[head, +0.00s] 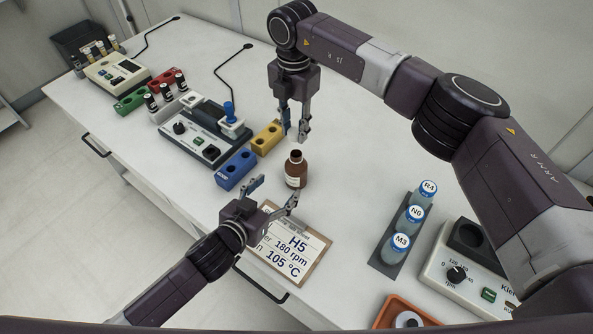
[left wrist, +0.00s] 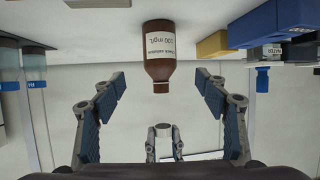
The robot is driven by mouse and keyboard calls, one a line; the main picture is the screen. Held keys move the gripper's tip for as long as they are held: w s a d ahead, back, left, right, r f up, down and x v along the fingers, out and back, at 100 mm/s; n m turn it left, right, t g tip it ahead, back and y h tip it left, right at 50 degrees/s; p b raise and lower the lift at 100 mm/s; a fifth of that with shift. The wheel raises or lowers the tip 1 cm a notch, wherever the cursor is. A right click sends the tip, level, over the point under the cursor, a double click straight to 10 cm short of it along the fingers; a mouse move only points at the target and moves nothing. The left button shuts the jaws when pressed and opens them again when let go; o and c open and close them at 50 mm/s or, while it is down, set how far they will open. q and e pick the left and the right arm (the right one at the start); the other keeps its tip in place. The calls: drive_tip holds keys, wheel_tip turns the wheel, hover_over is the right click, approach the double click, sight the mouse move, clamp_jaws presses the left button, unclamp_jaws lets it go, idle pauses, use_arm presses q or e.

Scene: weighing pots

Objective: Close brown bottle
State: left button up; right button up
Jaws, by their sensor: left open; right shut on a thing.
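The brown bottle (head: 295,170) stands upright on the table with its mouth uncovered. In the left wrist view the bottle (left wrist: 160,58) appears upside down, with a white label and a bare neck. My left gripper (head: 274,193) is open just in front of the bottle, its fingers apart and not touching it. My right gripper (head: 293,122) points down above the bottle, shut on a small white cap.
A clipboard (head: 291,255) lies in front of the bottle. Blue (head: 236,169) and yellow (head: 267,137) blocks and a scale-like device (head: 205,135) stand left. Capped bottles (head: 400,245), a dial device (head: 465,270) and an orange tray (head: 390,312) are right.

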drive_tip(key=shift+w+d+f, duration=0.2)
drive_tip(key=shift+w, duration=0.05)
use_arm(q)
drive_tip(key=x, duration=1.2)
drive_tip(key=shift+w+d+f, duration=0.1)
drive_tip(key=shift+w+f, duration=0.05)
drive_tip(key=shift+w, duration=0.05)
use_arm(e)
drive_tip(key=shift+r, duration=0.1)
use_arm(q)
drive_tip(key=c, duration=1.8)
use_arm(e)
hover_over(296, 154)
drive_tip(key=shift+f, duration=2.5)
